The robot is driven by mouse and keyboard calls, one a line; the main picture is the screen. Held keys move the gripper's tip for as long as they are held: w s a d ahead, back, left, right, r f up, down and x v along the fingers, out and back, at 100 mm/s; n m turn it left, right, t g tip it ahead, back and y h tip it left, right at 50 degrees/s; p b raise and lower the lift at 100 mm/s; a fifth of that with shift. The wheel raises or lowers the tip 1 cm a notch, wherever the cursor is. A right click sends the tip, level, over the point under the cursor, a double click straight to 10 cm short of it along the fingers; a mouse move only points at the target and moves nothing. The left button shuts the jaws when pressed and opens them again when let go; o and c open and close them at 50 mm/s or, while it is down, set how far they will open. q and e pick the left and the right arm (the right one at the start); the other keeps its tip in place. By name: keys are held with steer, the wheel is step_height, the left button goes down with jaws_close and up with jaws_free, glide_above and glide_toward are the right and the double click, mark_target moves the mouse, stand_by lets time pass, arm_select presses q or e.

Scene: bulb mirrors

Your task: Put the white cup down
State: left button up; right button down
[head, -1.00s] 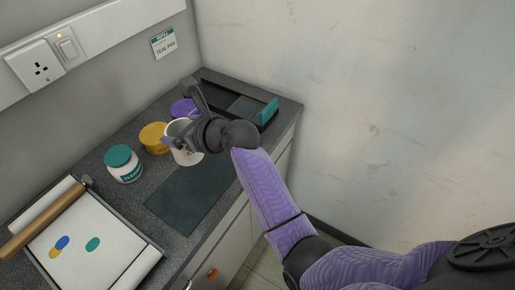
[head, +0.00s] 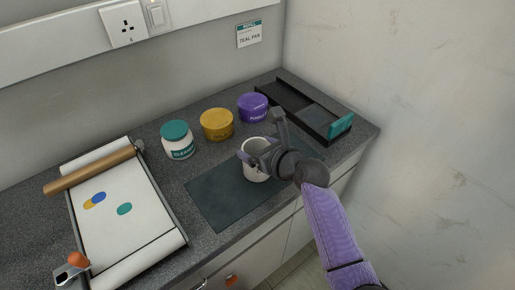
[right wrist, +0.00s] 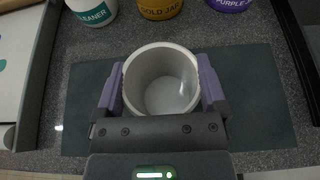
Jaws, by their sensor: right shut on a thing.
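The white cup (head: 255,172) is upright over the right half of a dark mat (head: 218,200) on the counter. My right gripper (head: 258,157) is shut on it, with one purple finger on each side of the cup wall. The right wrist view looks down into the empty cup (right wrist: 162,85) between the fingers (right wrist: 161,88), with the mat (right wrist: 262,100) beneath. The cup's base is at or close to the mat; I cannot tell whether it touches. My left gripper is not in view.
Teal-lidded (head: 177,140), gold (head: 216,124) and purple (head: 253,107) jars stand behind the mat. A black tray (head: 290,100) with a teal piece (head: 340,127) lies back right. A paper board (head: 125,220) with a wooden roller (head: 92,170) is left. The mat's left half is clear.

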jaws_free()
steer(key=shift+r, duration=0.15)
steer(key=p+v, duration=0.6)
steer(key=v, duration=0.6)
steer(key=s+d+f+n+g+h, duration=0.3)
steer(key=s+f+n, duration=0.4)
steer(key=f, duration=0.5)
steer(key=s+d+f+n+g+h, duration=0.2)
steer(key=s+f+n, duration=0.45)
steer(key=f, duration=0.65)
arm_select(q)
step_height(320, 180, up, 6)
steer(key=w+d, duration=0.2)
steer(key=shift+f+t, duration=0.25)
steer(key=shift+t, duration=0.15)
arm_select(e)
steer(key=s+d+f+n+g+h, duration=0.1)
steer(key=s+f+n, duration=0.3)
steer(key=s+n, duration=0.5)
steer(key=s+d+f+n+g+h, duration=0.2)
steer(key=s+d+f+n+g, duration=0.2)
steer(key=s+n, duration=0.5)
steer(key=s+f, duration=0.1)
steer(key=s, duration=0.5)
steer(key=shift+s+f, duration=0.25)
